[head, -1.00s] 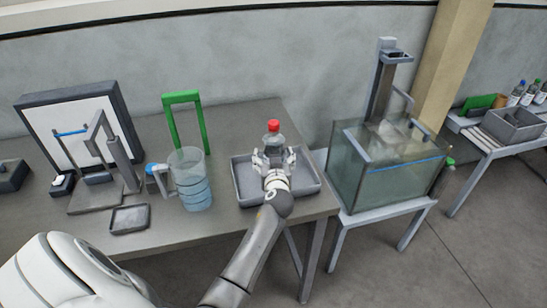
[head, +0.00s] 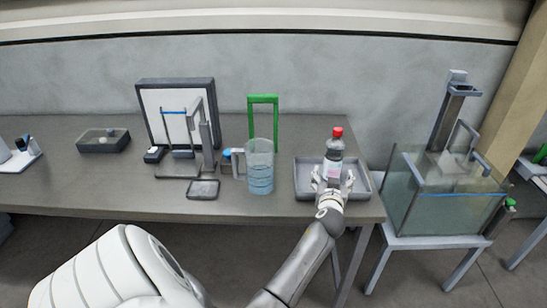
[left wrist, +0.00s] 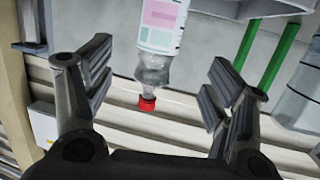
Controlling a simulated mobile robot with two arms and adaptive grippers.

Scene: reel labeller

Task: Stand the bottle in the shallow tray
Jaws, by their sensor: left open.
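The bottle (head: 334,158), clear with a pale label and a red cap, stands upright in the shallow grey tray (head: 302,190) at the right end of the table. My left gripper (head: 333,181) is at the tray's front side, just in front of the bottle. In the left wrist view the gripper (left wrist: 155,95) has its fingers wide apart. The bottle (left wrist: 160,40) shows beyond and between them, with clear space on both sides. The bottle's base is partly hidden behind the gripper in the head view. My right gripper is not in view.
A clear jug of bluish water (head: 260,172) and a green frame (head: 263,97) stand left of the tray. A small dark tray (head: 203,190) lies further left. A glass tank (head: 440,205) on a stand is to the right, beyond the table edge.

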